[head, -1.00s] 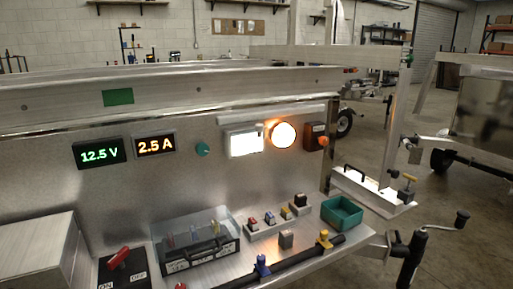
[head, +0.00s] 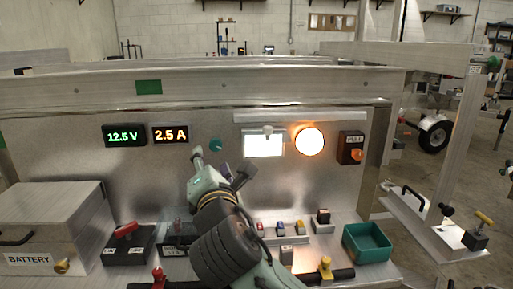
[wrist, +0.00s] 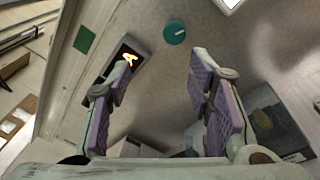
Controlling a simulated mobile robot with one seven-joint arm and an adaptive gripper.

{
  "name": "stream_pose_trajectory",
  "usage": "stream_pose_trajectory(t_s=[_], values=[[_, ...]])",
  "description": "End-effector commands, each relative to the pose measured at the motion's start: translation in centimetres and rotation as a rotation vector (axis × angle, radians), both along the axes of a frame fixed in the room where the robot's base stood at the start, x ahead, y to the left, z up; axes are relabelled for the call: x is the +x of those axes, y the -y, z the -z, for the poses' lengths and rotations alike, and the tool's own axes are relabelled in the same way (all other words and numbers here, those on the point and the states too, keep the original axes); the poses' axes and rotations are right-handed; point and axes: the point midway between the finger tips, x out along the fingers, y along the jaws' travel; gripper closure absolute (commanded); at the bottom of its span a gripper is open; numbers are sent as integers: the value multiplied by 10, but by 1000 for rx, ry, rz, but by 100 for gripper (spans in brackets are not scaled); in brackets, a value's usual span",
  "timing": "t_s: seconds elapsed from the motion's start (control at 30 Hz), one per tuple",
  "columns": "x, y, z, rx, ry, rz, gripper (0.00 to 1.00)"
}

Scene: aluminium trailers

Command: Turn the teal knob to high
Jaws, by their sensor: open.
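The teal knob (head: 216,145) is on the upright metal panel, right of the orange 2.5 A display. In the wrist view the knob (wrist: 174,32) is a round teal disc with a small pale mark, lying beyond the fingertips near the top. My gripper (head: 220,163) is open and empty, in front of the panel, just below the knob in the head view. In the wrist view my gripper (wrist: 161,68) shows two purple-padded fingers spread apart, with bare panel between them. The fingers do not surround the knob. No "high" marking is readable.
The 12.5 V display (head: 124,135) and 2.5 A display (head: 170,134) are left of the knob. A lit white panel (head: 264,146), a glowing round lamp (head: 309,141) and a PULL switch box (head: 350,148) are right. Below are a battery box (head: 50,225) and a teal bin (head: 367,243).

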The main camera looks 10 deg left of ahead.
Motion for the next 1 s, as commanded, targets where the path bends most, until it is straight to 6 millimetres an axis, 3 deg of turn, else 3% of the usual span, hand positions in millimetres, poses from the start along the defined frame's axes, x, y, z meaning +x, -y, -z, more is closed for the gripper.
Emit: stream_pose_trajectory(t_s=[0.2, 0.83, 1.0], values=[[8, 11, 4, -52, -9, 35, 53], [31, -1, -1, -44, -10, 32, 53], [67, -17, 3, -49, -9, 31, 53]])
